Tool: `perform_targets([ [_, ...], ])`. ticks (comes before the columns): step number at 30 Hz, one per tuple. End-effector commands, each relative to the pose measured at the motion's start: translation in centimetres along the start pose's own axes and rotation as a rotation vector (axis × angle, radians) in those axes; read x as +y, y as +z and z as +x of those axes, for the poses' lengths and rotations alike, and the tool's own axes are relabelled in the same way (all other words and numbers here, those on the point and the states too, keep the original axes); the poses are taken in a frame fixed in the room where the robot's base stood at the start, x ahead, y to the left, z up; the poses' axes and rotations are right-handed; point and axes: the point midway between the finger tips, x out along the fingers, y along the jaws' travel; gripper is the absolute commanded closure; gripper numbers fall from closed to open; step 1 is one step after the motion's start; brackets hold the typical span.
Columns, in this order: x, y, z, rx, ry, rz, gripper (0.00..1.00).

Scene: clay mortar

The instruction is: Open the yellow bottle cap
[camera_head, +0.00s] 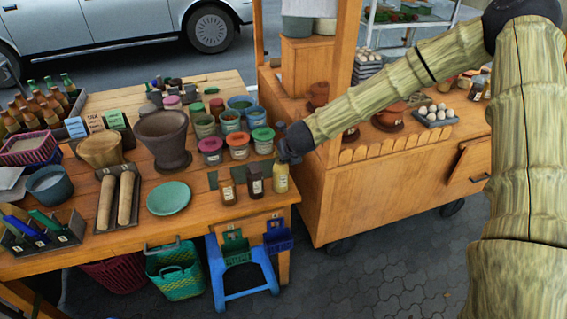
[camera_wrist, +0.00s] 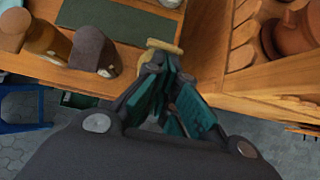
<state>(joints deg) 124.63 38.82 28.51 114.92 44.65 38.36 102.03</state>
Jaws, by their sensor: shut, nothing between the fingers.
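The yellow bottle (camera_head: 281,179) stands upright at the right front corner of the wooden table, at the right end of a short row of bottles. My gripper (camera_head: 283,160) is at the top of this bottle and hides its cap in the head view. In the wrist view, a yellow piece of the bottle (camera_wrist: 165,46) shows just beyond my gripper (camera_wrist: 155,64). My fingers look closed together with nothing between them. I cannot tell whether they touch the bottle, or whether the cap is open.
A dark bottle (camera_head: 255,181) and a brown bottle (camera_head: 227,188) stand close on the left. Lidded jars (camera_head: 263,140) stand behind. The wooden cart (camera_head: 350,190) is close on the right, past a narrow gap. A blue stool (camera_head: 240,258) is below the table edge.

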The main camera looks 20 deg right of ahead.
Motion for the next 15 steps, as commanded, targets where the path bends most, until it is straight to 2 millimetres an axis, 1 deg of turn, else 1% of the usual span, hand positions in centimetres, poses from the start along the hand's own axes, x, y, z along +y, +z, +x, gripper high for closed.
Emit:
perform_targets([
  [15,0.1,4.2,0.6,-0.001,0.000,-0.001,1.00],
])
